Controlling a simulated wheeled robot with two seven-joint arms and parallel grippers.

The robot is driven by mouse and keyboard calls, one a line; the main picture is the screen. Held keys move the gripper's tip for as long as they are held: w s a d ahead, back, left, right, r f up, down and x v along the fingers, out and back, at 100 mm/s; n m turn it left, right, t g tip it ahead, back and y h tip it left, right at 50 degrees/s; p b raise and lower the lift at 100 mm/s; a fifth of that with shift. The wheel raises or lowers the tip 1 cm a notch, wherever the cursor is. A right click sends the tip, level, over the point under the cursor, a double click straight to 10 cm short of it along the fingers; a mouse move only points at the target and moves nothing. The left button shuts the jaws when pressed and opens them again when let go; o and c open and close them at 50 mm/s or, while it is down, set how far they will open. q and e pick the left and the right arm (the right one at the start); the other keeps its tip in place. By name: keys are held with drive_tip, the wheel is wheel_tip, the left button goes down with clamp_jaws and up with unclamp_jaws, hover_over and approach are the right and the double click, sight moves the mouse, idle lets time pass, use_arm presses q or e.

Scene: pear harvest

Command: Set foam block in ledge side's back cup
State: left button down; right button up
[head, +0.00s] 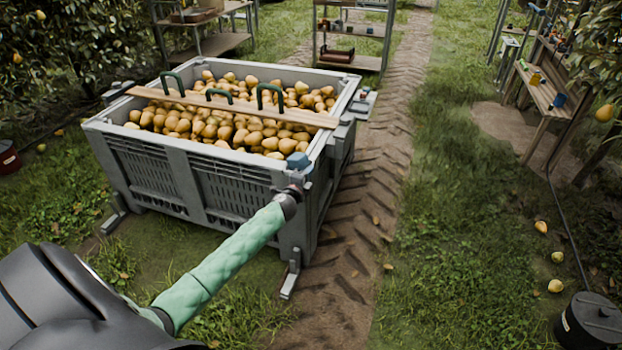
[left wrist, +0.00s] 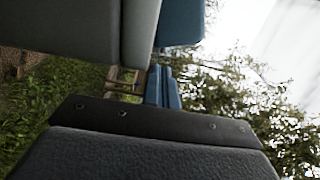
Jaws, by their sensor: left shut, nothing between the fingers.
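A blue block (head: 297,160), which looks like the foam block, sits on the near right corner of the grey pear crate's rim. In the left wrist view a blue block (left wrist: 181,20) shows at the top, against the grey crate wall (left wrist: 138,35). My left gripper (head: 299,188) is just below and in front of that corner. Its two blue fingers (left wrist: 163,88) are together with nothing between them, apart from the block. A small ledge (head: 363,100) with little items juts from the crate's right side; I cannot make out its cups. My right gripper is out of view.
The crate (head: 180,170) is full of pears, with a wooden plank (head: 235,107) and green handles across it. A workbench (head: 540,88) with a yellow and a blue cup stands at right. A black bucket (head: 590,322) is at lower right.

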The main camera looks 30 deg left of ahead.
use_arm(q)
drive_tip(key=shift+w+a, duration=0.15)
drive_tip(key=shift+a, duration=0.65)
